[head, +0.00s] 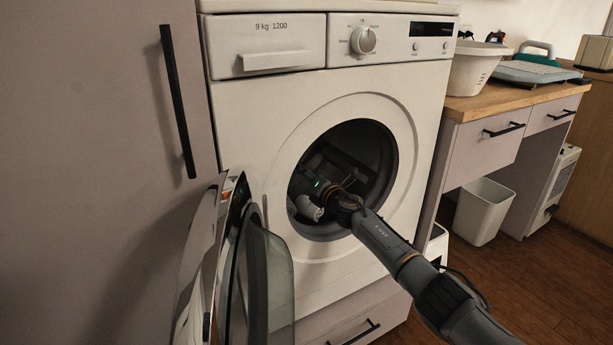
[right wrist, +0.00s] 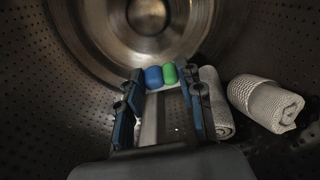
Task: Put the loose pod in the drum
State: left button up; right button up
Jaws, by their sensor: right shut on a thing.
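The loose pod (right wrist: 154,77), with blue and green bulges, sits between the fingertips of my right gripper (right wrist: 163,82) in the right wrist view. The gripper is shut on it, inside the perforated metal drum (right wrist: 50,90). In the head view my right arm reaches through the round door opening of the washing machine (head: 245,120), and the right gripper (head: 318,186) is partly hidden in the dark drum. The pod cannot be made out there. The machine's door (head: 268,280) stands open to the left. My left gripper is not in view.
Two rolled grey towels (right wrist: 266,102) lie in the drum to the right of the gripper. A tall cabinet (head: 90,130) stands left of the machine. To the right is a counter (head: 500,102) with a white basin (head: 474,72), and a white bin (head: 483,212) below.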

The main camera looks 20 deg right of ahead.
dwell(0.3)
jog(key=o, duration=0.8)
jog(key=shift+o, duration=0.2)
jog(key=s, duration=1.2)
jog(key=shift+d, duration=0.45)
